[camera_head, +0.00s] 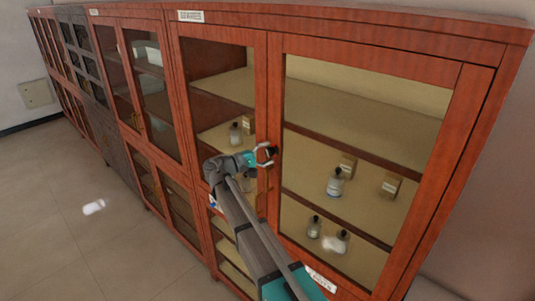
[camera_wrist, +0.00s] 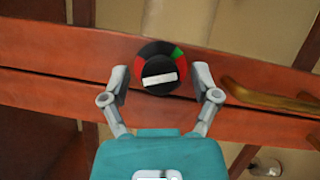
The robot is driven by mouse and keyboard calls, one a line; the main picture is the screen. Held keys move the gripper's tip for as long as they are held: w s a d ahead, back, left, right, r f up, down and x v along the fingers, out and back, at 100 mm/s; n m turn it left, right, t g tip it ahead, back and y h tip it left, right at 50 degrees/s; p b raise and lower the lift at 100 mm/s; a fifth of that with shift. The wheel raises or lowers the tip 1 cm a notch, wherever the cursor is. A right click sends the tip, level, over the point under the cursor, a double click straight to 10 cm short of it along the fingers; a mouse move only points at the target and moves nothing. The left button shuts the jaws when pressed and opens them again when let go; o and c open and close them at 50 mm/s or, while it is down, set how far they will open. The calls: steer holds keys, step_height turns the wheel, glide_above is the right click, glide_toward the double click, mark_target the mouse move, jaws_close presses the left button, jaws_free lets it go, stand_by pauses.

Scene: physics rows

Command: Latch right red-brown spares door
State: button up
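The right red-brown glass-fronted door (camera_head: 370,60) stands at the near end of the cabinet row and looks shut or nearly so. A round knob (camera_wrist: 158,72) with a black centre, a white bar and a red and green ring sits on a red-brown frame in the wrist view. In the head view the knob is small and partly behind my gripper (camera_head: 268,156). My gripper (camera_wrist: 160,80) is open, its two fingers on either side of the knob with visible gaps. Whether the fingertips reach past the knob's face is unclear.
A brass handle (camera_wrist: 270,97) lies just right of the knob in the wrist view, close to the right finger. Bottles (camera_head: 335,183) and small boxes (camera_head: 391,185) stand on shelves behind the glass. Open floor (camera_head: 70,210) lies to the left.

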steer(key=shift+f+n+b, duration=0.1)
steer(key=shift+n+b, duration=0.2)
